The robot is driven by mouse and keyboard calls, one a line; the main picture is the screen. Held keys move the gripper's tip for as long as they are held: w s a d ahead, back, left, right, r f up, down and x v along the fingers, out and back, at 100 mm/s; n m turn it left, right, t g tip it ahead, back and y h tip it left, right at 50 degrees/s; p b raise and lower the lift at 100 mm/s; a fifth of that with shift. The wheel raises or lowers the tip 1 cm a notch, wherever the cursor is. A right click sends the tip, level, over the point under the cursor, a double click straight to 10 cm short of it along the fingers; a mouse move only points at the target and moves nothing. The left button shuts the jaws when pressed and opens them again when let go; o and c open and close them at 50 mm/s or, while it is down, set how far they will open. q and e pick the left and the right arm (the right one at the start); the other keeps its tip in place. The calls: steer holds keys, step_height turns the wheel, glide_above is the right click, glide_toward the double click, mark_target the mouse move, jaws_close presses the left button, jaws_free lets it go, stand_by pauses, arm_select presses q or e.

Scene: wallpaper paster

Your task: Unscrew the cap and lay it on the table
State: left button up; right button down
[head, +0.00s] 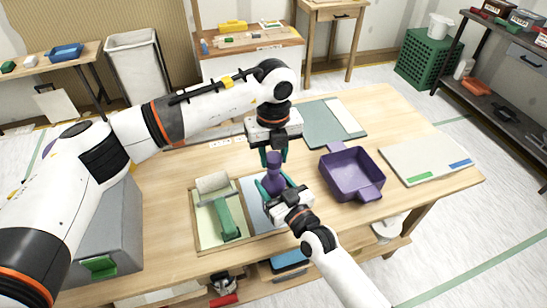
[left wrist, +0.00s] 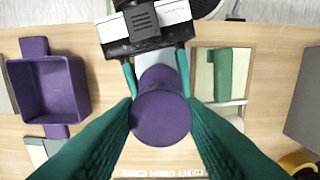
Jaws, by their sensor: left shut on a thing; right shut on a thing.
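A purple bottle (head: 273,180) stands upright above the front middle of the table (head: 165,190). Its purple cap (head: 273,158) is at the top, in line with it; I cannot tell whether they are still threaded together. My left gripper (head: 272,154) points down from above and is shut on the cap. In the left wrist view, the round cap top (left wrist: 160,118) sits between its teal fingers, hiding much of the bottle. My right gripper (head: 271,188) reaches in from the front right and is shut on the bottle's lower body. It also shows in the left wrist view (left wrist: 157,72).
A purple two-handled tray (head: 374,197) stands to the right. A wooden-framed tray with a green tool (head: 228,217) lies left of the bottle. A white board (head: 425,160) lies far right and a grey-green one (head: 325,125) behind. Bare tabletop shows at left and front right.

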arm_select(q)
step_height(320, 180, up, 2)
steer(key=shift+r, duration=0.25)
arm_select(e)
steer(key=shift+c, duration=2.1)
jaws_free()
